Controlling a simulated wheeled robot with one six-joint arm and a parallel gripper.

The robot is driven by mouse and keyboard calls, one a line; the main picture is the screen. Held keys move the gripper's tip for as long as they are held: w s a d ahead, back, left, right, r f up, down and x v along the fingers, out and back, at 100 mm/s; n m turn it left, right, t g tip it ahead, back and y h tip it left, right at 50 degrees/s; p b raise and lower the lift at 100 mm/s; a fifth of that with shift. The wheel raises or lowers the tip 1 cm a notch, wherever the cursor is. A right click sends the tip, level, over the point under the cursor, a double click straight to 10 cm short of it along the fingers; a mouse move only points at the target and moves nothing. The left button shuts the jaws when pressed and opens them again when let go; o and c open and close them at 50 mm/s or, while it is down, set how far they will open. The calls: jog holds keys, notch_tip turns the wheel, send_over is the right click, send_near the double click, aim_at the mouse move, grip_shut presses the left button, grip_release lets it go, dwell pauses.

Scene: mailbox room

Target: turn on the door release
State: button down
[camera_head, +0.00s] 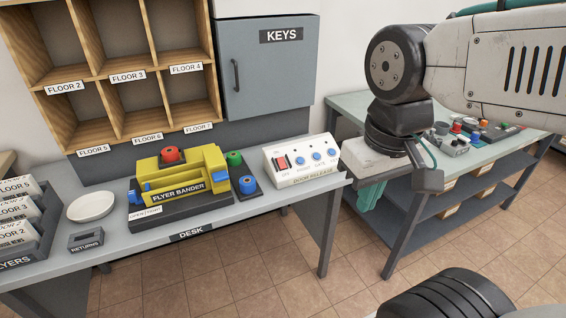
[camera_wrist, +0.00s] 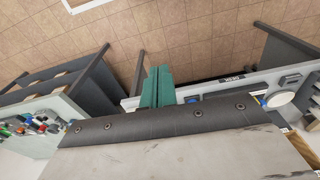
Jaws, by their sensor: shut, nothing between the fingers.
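The door release (camera_head: 303,160) is a white sloped box at the right end of the desk (camera_head: 215,218) in the head view. It has a red switch (camera_head: 281,162) at its left and several blue round knobs to the right of it. My gripper (camera_head: 368,200) hangs just off the desk's right end, to the right of the box and apart from it. Its teal fingers are together and empty, and they also show in the wrist view (camera_wrist: 158,84). The door release cannot be made out in the wrist view, where my own wrist body covers much of the picture.
A yellow flyer bander (camera_head: 180,185) with a red button stands left of the door release. A grey keys cabinet (camera_head: 268,70) and wooden pigeonholes (camera_head: 125,70) rise behind. A second table (camera_head: 480,150) with small devices stands right. Floor shows between the tables.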

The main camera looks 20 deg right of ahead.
jog(key=w+d+f+t, duration=0.2)
jog(key=w+d+f, duration=0.1)
jog(key=w+f, duration=1)
jog(key=w+d+f+t, duration=0.2)
jog(key=w+d+f, duration=0.2)
jog(key=w+f, duration=0.9)
notch_tip(320, 180, down, 4)
jog(key=w+t, duration=0.3)
jog(key=t, duration=0.2)
jog(key=w+a+r+t, duration=0.1)
jog(key=w+r+t, duration=0.2)
jog(key=r+t, duration=0.3)
notch_tip(320, 180, up, 4)
jog(key=shift+w+a+f+t, duration=0.15)
jog(key=shift+w+f+t, duration=0.1)
jog(key=shift+t, duration=0.15)
